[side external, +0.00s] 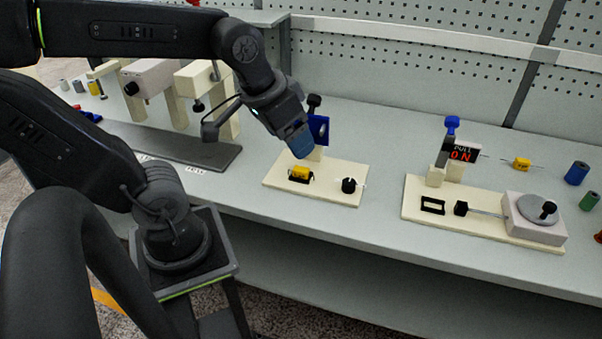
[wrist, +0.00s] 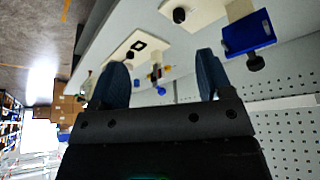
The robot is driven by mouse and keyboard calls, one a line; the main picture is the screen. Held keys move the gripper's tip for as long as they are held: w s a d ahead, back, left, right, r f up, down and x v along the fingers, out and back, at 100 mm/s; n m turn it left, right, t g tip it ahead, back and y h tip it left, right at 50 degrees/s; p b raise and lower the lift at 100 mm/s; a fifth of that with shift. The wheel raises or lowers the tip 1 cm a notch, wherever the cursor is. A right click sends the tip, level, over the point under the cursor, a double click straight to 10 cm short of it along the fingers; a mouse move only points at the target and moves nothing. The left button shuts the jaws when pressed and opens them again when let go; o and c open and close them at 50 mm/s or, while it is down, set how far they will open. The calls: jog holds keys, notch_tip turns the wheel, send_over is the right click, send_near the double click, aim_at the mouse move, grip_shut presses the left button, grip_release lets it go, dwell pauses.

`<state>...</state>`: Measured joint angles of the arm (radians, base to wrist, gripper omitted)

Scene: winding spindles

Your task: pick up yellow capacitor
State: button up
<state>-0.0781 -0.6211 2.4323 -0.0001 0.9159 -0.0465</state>
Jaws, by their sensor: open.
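A yellow capacitor (side external: 521,163) with thin wire leads lies on the bench at the right, behind the right station. A second yellow part (side external: 300,173) sits in a black holder on the middle cream board. My gripper (side external: 301,143) is open and empty, in the air above the middle board, beside its blue plate (side external: 319,128). In the wrist view my gripper's (wrist: 160,76) two blue fingers are spread apart. Small yellow and blue bits show far off between them, too small to tell apart. The yellow part in the holder does not show there.
The right board (side external: 427,217) carries a blue-topped clamp (side external: 452,123), a dark red-lettered display (side external: 460,155) and a grey turntable (side external: 538,209). Blue (side external: 577,173) and green (side external: 589,201) cylinders stand at the far right. Bench between the two boards is clear. A pegboard rises behind.

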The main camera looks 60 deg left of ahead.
jog(key=w+a+f+n+g, duration=0.35)
jog(key=w+a, duration=0.25)
jog(key=a, duration=0.2)
jog(key=n+g, duration=0.1)
jog(key=n, duration=0.3)
send_over(300, 171)
jog(key=f, duration=1.2)
jog(key=shift+w+a+f, duration=0.1)
jog(key=shift+a+f, duration=0.15)
jog(key=shift+d+f, duration=0.2)
jog(key=shift+f, duration=2.4)
jog(key=shift+c, duration=0.4)
jog(key=c, duration=1)
jog(key=shift+r, duration=0.1)
